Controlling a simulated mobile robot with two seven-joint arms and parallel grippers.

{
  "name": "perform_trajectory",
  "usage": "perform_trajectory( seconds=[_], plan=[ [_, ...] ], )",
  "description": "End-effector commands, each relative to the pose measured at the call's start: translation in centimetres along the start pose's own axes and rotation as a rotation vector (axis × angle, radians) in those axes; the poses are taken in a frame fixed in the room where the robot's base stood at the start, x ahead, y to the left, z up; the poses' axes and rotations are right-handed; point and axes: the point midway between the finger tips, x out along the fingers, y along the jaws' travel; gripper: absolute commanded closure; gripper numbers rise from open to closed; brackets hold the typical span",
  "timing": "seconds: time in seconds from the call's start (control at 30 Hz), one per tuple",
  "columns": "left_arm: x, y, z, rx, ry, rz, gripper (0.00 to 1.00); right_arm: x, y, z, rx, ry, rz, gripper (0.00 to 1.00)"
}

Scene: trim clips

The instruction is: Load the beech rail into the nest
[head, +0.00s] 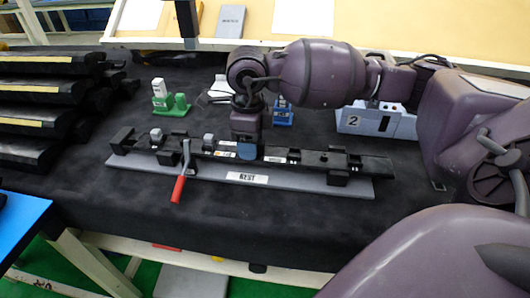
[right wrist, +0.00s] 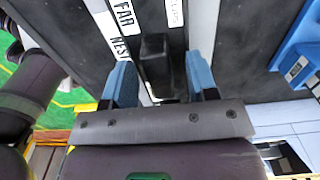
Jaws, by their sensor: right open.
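The nest (head: 225,178) is a long grey base with a NEST label, lying across the dark table. Dark blocks and a long black bar (head: 330,160) with small labels sit along it; I cannot tell whether this bar is a rail or part of the fixture. A clamp lever with a red handle (head: 178,189) sticks out at its front left. My right gripper (head: 247,152) points down over the middle of the nest. In the right wrist view its blue fingers (right wrist: 160,78) are apart, on either side of a dark block (right wrist: 155,60). No rail is clearly recognisable as beech.
Black rails (head: 40,90) with pale strips are stacked at the left. Behind the nest stand a green fixture (head: 172,102), a blue fixture (head: 283,112) and a grey-blue box marked 2 (head: 370,122). A blue-topped surface (head: 20,225) is at the lower left. Bare table lies left of the nest.

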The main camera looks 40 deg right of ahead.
Motion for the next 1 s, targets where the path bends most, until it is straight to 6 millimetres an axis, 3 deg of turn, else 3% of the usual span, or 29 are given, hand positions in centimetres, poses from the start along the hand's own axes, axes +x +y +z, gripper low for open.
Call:
perform_trajectory(
  seconds=[0.17, 0.4, 0.6, 1.0],
  plan=[
    [-0.3, -0.1, 0.7, 0.002, -0.015, -0.002, 0.57, 0.0, 0.0, 0.0, 0.000, 0.000, 0.000, 0.47],
    [-0.6, -0.3, -1.6, 0.001, 0.027, -0.005, 0.57, -4.1, 0.0, 0.0, 0.000, -0.006, -0.006, 0.47],
    [-0.5, -0.2, -2.4, -0.005, 0.042, -0.006, 0.57, -6.6, 0.0, 0.0, 0.000, -0.003, -0.003, 0.47],
    [-0.4, 0.1, -1.6, -0.014, 0.027, -0.005, 0.57, -7.5, 0.0, 0.0, 0.000, 0.000, 0.000, 0.47]
  ],
)
